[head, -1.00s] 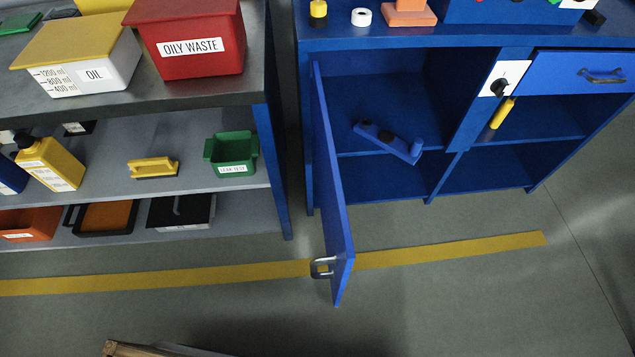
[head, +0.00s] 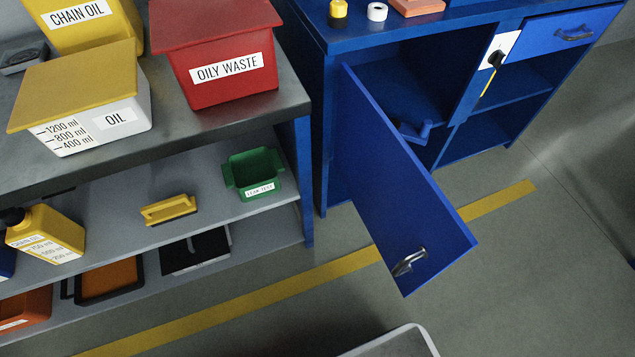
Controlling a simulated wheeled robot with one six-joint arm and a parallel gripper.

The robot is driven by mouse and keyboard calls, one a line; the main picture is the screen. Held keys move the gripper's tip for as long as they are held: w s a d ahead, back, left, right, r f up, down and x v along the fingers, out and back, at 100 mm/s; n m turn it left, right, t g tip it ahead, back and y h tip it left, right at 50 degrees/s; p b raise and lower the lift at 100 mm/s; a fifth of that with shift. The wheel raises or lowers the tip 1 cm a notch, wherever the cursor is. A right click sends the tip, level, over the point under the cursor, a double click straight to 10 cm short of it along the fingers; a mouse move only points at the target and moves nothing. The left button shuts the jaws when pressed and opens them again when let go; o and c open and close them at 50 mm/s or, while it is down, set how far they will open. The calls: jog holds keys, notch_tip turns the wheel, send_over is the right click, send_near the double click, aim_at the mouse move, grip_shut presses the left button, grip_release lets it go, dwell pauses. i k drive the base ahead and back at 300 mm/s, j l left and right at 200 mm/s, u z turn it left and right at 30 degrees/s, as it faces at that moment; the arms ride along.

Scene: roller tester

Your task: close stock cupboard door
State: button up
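The stock cupboard door (head: 405,185) is a flat blue panel, hinged at its left edge on the blue cupboard (head: 318,110). It stands open, swung out over the floor, with its outer face towards me. A metal handle (head: 408,262) sits near its free lower corner. The cupboard's inside is partly hidden behind the door; a blue object (head: 412,132) shows on a shelf inside. My gripper is not in view.
A grey shelf unit (head: 200,130) stands close on the left, with oil containers and a red oily waste bin (head: 215,60) on top. A drawer (head: 570,30) is right of the cupboard opening. Floor (head: 540,260) in front and right is clear. A pale-edged object (head: 395,343) shows at the bottom.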

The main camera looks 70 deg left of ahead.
aim_at(418, 234)
jog(key=k+u, duration=0.25)
jog(key=u, duration=0.25)
jog(key=k+j+u, duration=0.1)
jog(key=u, duration=0.35)
jog(key=k+j+u, duration=0.25)
jog(key=u, duration=0.25)
jog(key=k+j, duration=0.15)
jog(key=j, duration=0.25)
jog(key=k+j+u, duration=0.15)
jog(key=j, duration=0.25)
jog(key=k+j, duration=0.1)
jog(key=j, duration=0.35)
